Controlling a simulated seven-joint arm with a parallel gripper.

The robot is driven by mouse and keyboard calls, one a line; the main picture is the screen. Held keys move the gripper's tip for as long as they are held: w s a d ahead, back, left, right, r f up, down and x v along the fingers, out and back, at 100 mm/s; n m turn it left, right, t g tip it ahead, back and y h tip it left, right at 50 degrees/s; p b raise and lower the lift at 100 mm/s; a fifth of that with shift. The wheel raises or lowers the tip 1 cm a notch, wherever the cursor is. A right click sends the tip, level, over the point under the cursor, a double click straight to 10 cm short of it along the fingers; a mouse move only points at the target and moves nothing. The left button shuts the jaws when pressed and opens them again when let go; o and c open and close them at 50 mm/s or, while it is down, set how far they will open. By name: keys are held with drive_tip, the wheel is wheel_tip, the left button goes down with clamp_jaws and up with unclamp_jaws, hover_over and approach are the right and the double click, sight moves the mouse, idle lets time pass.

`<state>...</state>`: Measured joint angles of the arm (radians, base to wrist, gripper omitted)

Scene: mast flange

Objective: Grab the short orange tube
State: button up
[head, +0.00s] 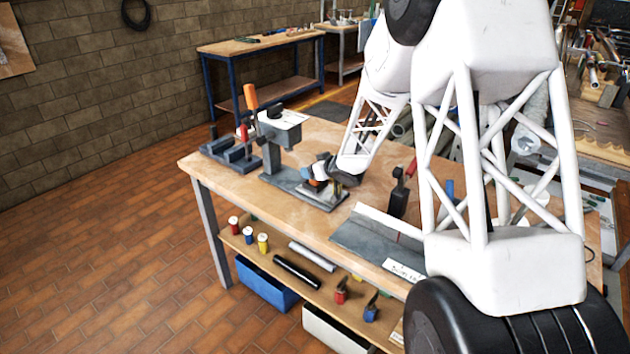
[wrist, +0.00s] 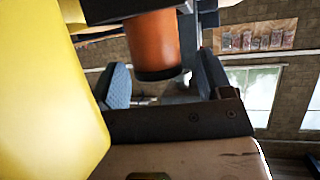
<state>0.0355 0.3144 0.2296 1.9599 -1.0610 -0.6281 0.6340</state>
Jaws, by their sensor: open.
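An orange tube (wrist: 153,45) with a dark lower end shows close up in the wrist view. The two fingers of my gripper (wrist: 163,82) are apart, one to each side of it as seen there. I cannot tell whether either finger touches it. In the head view my gripper (head: 326,172) is low over the dark fixture base on the bench, beside a small orange piece (head: 316,184) that it partly hides. Another orange cylinder (head: 251,97) stands upright higher up, to the left.
A grey press-like stand (head: 272,150) is left of my gripper. Dark clamps (head: 235,152) lie farther left. A red-handled tool (head: 400,190) and grey plate (head: 375,240) are to the right. A large yellow surface (wrist: 45,100) fills the wrist view's left.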

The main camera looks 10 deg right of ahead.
idle(0.5)
drive_tip(key=c, duration=1.1)
drive_tip(key=shift+o, duration=0.2)
drive_tip(key=shift+r, duration=0.15)
drive_tip(key=shift+r, duration=0.55)
drive_tip(key=shift+s+r, duration=0.2)
drive_tip(key=shift+r, duration=0.35)
drive_tip(key=shift+s+r, duration=0.15)
drive_tip(key=shift+r, duration=0.4)
drive_tip(key=s+d+r, duration=0.1)
drive_tip(key=s, duration=1.4)
drive_tip(key=shift+s+r, duration=0.15)
drive_tip(key=shift+r, duration=0.05)
